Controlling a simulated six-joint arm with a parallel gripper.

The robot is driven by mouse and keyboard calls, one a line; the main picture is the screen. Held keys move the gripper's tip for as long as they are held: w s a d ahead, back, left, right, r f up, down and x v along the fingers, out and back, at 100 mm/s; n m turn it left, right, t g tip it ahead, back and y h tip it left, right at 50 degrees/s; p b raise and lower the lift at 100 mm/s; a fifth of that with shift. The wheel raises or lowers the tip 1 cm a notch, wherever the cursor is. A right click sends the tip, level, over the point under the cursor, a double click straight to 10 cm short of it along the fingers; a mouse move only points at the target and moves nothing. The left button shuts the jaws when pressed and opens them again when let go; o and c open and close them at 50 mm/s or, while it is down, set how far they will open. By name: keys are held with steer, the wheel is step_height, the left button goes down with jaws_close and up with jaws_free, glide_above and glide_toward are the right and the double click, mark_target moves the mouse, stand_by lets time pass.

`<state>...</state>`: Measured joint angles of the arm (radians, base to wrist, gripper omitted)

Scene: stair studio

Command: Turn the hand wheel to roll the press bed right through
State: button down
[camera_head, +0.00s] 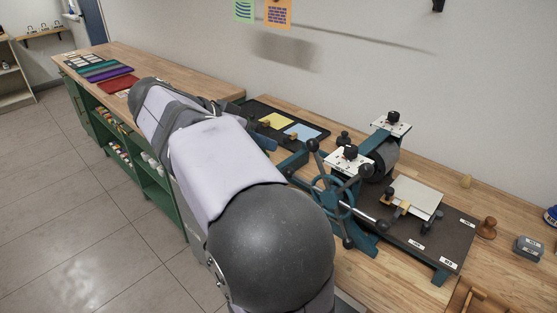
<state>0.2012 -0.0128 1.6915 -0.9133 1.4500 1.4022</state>
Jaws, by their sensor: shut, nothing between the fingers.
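The etching press stands on the wooden bench at the right. Its teal hand wheel (335,197) faces me, with several spokes ending in dark knobs. The dark press bed (425,236) lies far out to the right of the roller (383,158). A pale sheet or plate (416,196) rests on the bed near the roller. My arm crosses the middle of the picture, left of the wheel, and hides part of the bench.
A dark tray (311,147) with yellow and blue sheets lies behind the wheel. A wooden tray (463,301) sits at the lower right. Coloured sheets (118,86) lie at the far left.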

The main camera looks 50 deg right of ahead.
steer(key=s+d+f, duration=0.1)
steer(key=d+f, duration=0.2)
steer(key=f, duration=0.3)
steer(key=shift+d+f+p, duration=0.2)
steer(key=shift+d+p, duration=0.05)
steer(key=shift+p, duration=0.2)
